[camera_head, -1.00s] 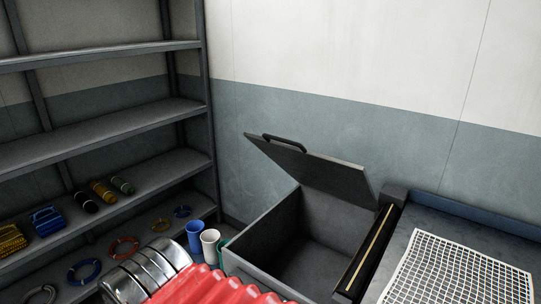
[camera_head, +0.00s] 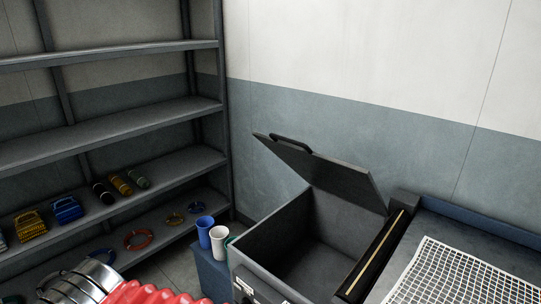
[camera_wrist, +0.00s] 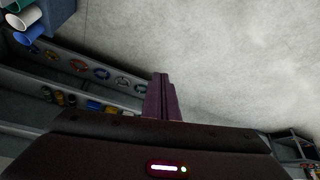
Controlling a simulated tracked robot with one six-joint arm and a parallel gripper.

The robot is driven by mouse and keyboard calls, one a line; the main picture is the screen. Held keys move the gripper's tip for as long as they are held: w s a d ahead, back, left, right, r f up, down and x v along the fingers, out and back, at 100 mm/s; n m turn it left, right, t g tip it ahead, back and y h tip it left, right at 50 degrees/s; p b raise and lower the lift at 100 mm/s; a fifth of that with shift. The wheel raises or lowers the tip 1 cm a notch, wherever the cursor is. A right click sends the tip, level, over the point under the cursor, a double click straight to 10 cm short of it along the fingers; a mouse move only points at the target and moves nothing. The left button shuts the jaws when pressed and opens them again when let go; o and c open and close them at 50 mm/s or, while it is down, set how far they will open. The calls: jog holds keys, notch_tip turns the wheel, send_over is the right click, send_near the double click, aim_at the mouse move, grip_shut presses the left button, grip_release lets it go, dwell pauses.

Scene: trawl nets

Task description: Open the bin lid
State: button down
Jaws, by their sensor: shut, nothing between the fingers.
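The grey bin (camera_head: 290,240) stands open in the head view, and its dark inside shows empty where I can see it. Its lid (camera_head: 335,178) is raised and tilted up at the back, with a dark handle (camera_head: 290,143) near its upper left edge. My gripper (camera_wrist: 160,80) shows in the wrist view with its two fingers together and nothing between them. It is over the floor near the shelves, apart from the bin. The gripper is not visible in the head view, where only my red and silver arm parts show at the bottom.
Shelves (camera_head: 120,130) at left hold several coils and spools. A bench with a white net (camera_head: 455,275) is at right. Bare floor (camera_wrist: 220,60) shows in the wrist view.

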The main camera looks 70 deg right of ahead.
jog(key=shift+a, duration=0.15)
jog(key=shift+w, duration=0.1)
jog(key=s+d+r+n+g+h, duration=0.1)
jog(key=d+n+g+h, duration=0.3)
jog(key=d, duration=1.4)
jog(key=s+d+r+n+g+h, duration=0.2)
jog(key=d+h, duration=0.5)
jog(key=d, duration=1.1)
jog(key=s+d+r+n+g+h, duration=0.2)
jog(key=d+n+g+h, duration=0.3)
jog(key=d, duration=1.4)
jog(key=s+n+g, duration=0.1)
jog(key=n, duration=0.1)
jog(key=shift+s+n+h, duration=0.2)
jog(key=shift+n+h, duration=0.1)
